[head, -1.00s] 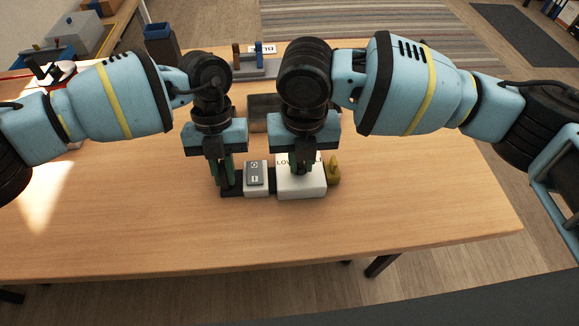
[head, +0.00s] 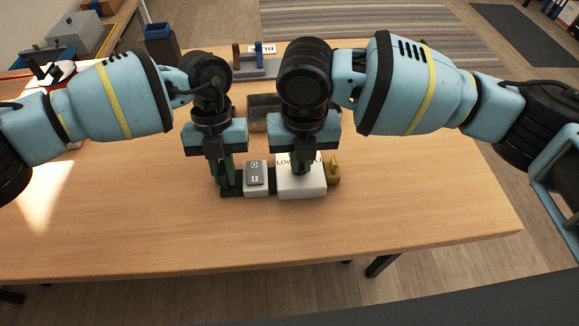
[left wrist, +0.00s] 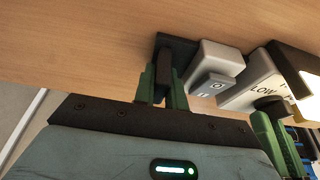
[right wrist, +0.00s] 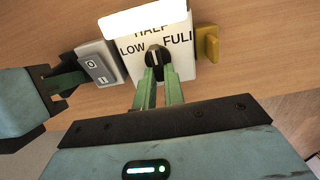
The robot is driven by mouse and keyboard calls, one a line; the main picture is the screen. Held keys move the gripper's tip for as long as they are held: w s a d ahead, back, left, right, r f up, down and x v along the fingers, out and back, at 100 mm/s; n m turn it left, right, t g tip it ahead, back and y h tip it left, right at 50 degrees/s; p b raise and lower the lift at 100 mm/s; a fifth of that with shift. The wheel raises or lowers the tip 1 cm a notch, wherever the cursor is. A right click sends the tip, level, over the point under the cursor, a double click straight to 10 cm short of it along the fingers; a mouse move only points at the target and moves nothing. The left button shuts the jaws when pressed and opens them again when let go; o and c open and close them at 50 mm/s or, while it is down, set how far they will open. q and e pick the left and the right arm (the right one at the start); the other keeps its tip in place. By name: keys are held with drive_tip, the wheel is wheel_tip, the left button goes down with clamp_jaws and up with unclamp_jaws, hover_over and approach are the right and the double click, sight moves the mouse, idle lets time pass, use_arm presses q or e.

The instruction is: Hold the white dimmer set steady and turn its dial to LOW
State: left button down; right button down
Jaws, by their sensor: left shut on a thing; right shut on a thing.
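The white dimmer box (head: 302,185) stands on the table, with LOW, HALF and FULL printed around its black dial (right wrist: 155,57). It is joined in a row with a white block carrying a grey switch (head: 255,174) and a black base end (left wrist: 178,44). My left gripper (head: 224,187) is shut on the black upright post (left wrist: 165,70) at the row's left end; the fingers also show in the left wrist view (left wrist: 163,82). My right gripper (right wrist: 158,74) is shut on the dial from above. The dial's pale mark points roughly toward HALF; the fingers partly hide the dial.
A yellow piece (head: 333,170) sits at the row's right end. A grey open box (head: 262,112) stands close behind, and a rack with upright pieces (head: 256,66) further back. The table (head: 420,200) is clear in front and to the right.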

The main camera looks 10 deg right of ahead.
idle(0.6)
drive_tip(key=shift+d+n, duration=0.1)
drive_tip(key=shift+n, duration=0.9)
drive_tip(key=shift+d+n, duration=0.1)
drive_tip(key=shift+n, duration=0.9)
drive_tip(key=shift+n, duration=0.7)
drive_tip(key=shift+d+n, duration=0.1)
drive_tip(key=shift+n, duration=0.2)
